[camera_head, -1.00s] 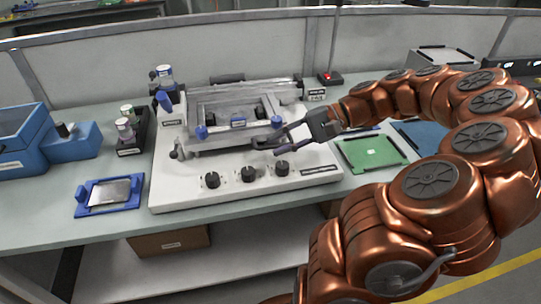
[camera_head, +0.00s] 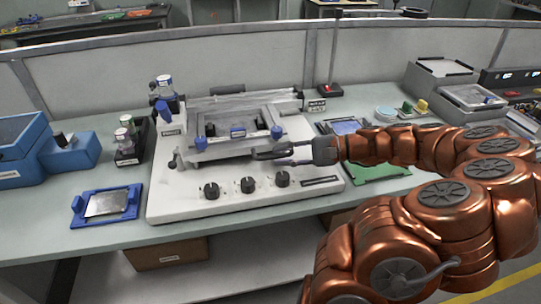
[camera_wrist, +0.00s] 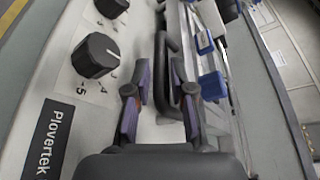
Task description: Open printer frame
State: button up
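The printer (camera_head: 240,205) is a white machine with several black knobs on its front. Its silver frame (camera_head: 205,152) lies low and looks level over the bed, with blue knobs on its front edge. A dark bar handle (camera_head: 268,154) sticks out from the frame's front; in the wrist view the handle (camera_wrist: 162,62) is a dark loop. My gripper (camera_head: 283,156) is at the handle's right end. In the wrist view my gripper (camera_wrist: 160,85) is open, its purple-padded fingers on either side of the handle. I cannot tell whether they touch it.
A blue tray (camera_head: 105,205) with a metal plate lies at left, near a dark holder with bottles (camera_head: 127,142). A green board (camera_head: 378,172) lies partly under my arm. A low partition (camera_head: 230,70) runs behind the printer.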

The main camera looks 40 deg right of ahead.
aim_at(274, 157)
jog(key=shift+x, duration=1.8)
grip_shut()
